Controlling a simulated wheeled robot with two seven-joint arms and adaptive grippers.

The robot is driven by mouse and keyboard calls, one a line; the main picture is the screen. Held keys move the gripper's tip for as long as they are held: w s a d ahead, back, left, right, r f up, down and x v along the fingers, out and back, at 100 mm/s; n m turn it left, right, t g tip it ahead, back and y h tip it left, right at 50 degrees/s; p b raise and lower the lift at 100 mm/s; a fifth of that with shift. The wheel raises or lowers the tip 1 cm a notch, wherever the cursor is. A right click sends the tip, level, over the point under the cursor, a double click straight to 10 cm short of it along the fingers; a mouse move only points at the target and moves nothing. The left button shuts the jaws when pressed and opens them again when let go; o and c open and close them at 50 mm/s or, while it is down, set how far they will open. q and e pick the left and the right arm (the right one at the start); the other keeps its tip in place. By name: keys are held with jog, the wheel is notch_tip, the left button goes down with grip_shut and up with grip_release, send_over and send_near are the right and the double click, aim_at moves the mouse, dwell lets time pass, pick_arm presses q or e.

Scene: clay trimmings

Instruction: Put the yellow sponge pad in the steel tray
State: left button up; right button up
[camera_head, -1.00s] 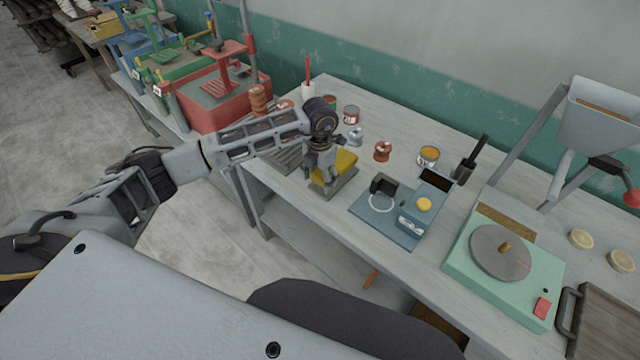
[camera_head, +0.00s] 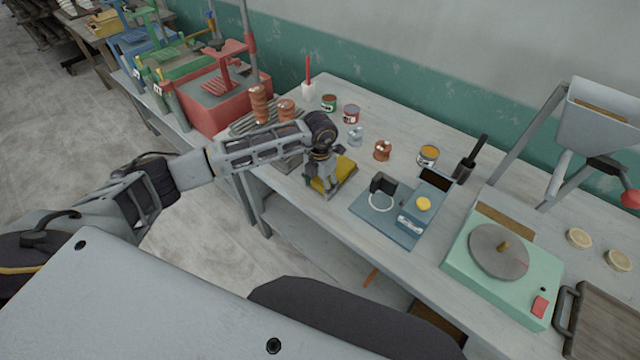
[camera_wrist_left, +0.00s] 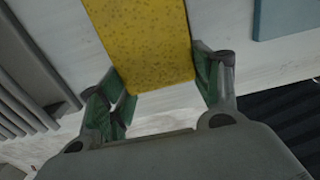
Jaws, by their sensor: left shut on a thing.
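The yellow sponge pad (camera_head: 345,168) is at the front left part of the grey-white table. My left gripper (camera_head: 320,181) is shut on its near end. In the left wrist view the speckled pad (camera_wrist_left: 147,40) sits between the two green-padded fingers (camera_wrist_left: 163,92), with pale tabletop on both sides of it. I cannot tell whether it touches the table. A dark tray with a handle (camera_head: 612,318) shows in part at the lower right; I cannot tell whether it is the steel tray. My right gripper is out of view.
A grey slatted rack (camera_wrist_left: 28,75) lies left of the pad, with brown pots (camera_head: 258,104) on it. Right of the pad is a blue device (camera_head: 400,225), then a mint-green wheel unit (camera_head: 478,270). Cans (camera_head: 351,114) and small pots (camera_head: 382,150) stand behind.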

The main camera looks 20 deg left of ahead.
pick_arm(q)
jog(key=shift+f, duration=0.1)
jog(key=o, duration=1.1)
jog(key=shift+r, duration=0.85)
jog(key=shift+r+b, duration=1.2)
jog(key=shift+r, duration=4.1)
